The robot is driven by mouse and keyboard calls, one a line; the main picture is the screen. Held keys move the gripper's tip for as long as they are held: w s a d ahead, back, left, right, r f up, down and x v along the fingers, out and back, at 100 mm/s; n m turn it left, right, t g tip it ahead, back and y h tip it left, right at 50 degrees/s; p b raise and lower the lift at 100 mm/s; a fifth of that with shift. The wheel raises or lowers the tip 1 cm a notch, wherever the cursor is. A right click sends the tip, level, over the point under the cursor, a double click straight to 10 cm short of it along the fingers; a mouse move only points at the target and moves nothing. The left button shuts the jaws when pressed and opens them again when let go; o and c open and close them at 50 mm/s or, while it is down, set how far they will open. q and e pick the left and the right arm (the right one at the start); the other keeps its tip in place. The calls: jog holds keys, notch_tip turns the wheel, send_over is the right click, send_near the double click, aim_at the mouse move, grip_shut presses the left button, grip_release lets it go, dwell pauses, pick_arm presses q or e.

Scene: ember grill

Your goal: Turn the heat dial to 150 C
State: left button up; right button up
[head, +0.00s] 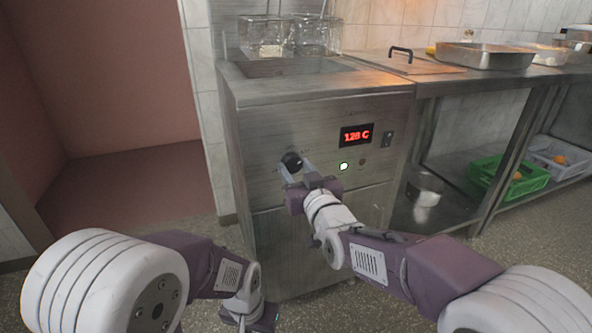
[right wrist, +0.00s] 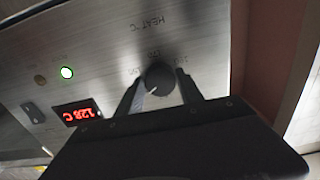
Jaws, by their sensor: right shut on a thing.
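The heat dial (head: 291,159) is a round black knob on the steel front panel of the fryer. In the right wrist view the dial (right wrist: 159,76) carries a white pointer mark, with small scale numbers and the label HEAT °C around it upside down. My right gripper (head: 296,169) is shut on the dial, one finger on each side; its fingers (right wrist: 158,92) also show in the right wrist view. The red display (head: 356,135) reads 128 C. My left gripper (head: 250,314) hangs low at the bottom of the head view, away from the panel; its jaws are unclear.
A lit white lamp (head: 344,166) and a black switch (head: 387,139) sit on the panel right of the dial. Wire baskets (head: 262,38) stand over the fryer top. A steel counter with a tray (head: 486,56) and a green crate (head: 505,177) below it lies to the right.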

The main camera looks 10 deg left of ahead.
jog(key=shift+m, duration=0.3)
jog(key=m+b, duration=0.1)
jog(key=m, duration=0.4)
jog(key=shift+a, duration=0.1)
jog(key=m+b, duration=0.1)
jog(key=m, duration=0.5)
jog(key=shift+s, duration=0.1)
dwell(0.3)
jog(key=o, duration=1.4)
jog(key=shift+r, duration=0.1)
